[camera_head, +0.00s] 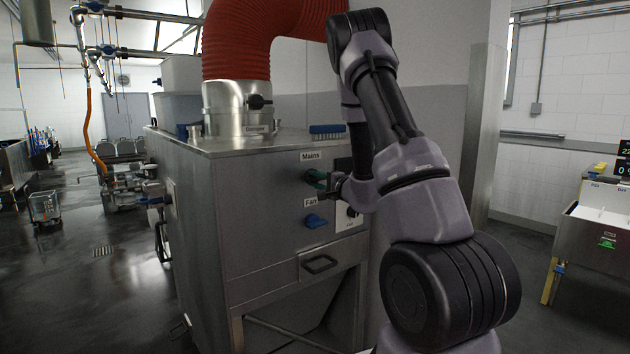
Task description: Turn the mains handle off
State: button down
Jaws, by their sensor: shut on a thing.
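A blue fan handle (316,221) sits below, under the "Fan" label. The steel cabinet (265,215) carries a red duct (245,40) and a blue brush (327,130) on top. A drawer pull (320,264) is lower down.

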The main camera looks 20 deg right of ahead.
jog(key=shift+f, duration=0.1)
dwell(0.4)
jog(key=c, duration=0.9)
grip_release()
jog(key=shift+o, duration=0.2)
jog(key=shift+s, duration=0.15)
jog(key=v, duration=1)
jog(key=shift+s+d, duration=0.15)
jog(key=shift+s, duration=0.15)
